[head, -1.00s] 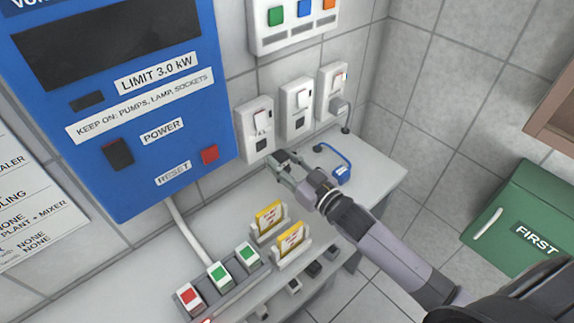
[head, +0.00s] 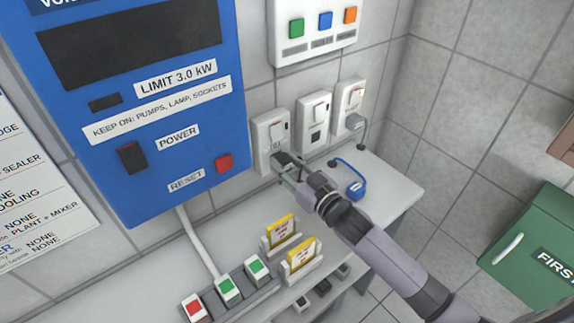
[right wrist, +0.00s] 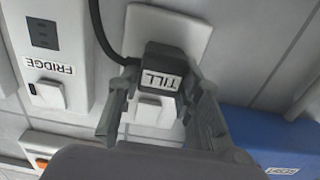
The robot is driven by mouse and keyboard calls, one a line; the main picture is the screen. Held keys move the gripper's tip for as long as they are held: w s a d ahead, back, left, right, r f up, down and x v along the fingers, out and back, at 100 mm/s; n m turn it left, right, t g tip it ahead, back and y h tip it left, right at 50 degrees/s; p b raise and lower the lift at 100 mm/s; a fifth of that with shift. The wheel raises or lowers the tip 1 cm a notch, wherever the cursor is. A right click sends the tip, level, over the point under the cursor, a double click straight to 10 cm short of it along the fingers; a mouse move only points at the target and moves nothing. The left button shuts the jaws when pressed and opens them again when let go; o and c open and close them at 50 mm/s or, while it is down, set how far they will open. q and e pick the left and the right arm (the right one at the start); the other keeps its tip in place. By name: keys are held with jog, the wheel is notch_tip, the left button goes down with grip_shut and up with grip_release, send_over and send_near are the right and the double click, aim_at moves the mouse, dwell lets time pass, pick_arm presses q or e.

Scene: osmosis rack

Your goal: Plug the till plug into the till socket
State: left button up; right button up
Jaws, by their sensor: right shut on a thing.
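The till socket (head: 272,130) is the leftmost white wall socket in the head view, with a rocker switch on its upper part. Its white plate (right wrist: 168,22) fills the top middle of the right wrist view, upside down. The dark till plug (right wrist: 160,72), labelled TILL, is between the fingers of my right gripper (right wrist: 160,84), which is shut on it. A black cable leaves the plug. In the head view my right gripper (head: 284,164) is at the socket's lower part and hides its outlet. I cannot tell whether the plug is seated. My left gripper is not in view.
The fridge socket (right wrist: 48,55) is beside it. A third socket (head: 349,97) holds a grey plug (head: 354,121). A blue cabled block (head: 357,189), yellow cards (head: 282,230) and a strip of switches (head: 229,288) are on the bench. A blue panel (head: 140,185) is at left.

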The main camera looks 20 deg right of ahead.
jog(key=shift+p, duration=0.7)
dwell(1.6)
jog(key=shift+w+a, duration=0.2)
jog(key=shift+w, duration=0.3)
dwell(0.4)
jog(key=o, duration=1.1)
jog(key=shift+o, duration=0.2)
jog(key=shift+s, duration=0.1)
jog(key=shift+s+d+f, duration=0.1)
jog(key=shift+s+d, duration=0.05)
jog(key=shift+s, duration=0.1)
jog(key=v, duration=1.1)
jog(key=shift+s, duration=0.2)
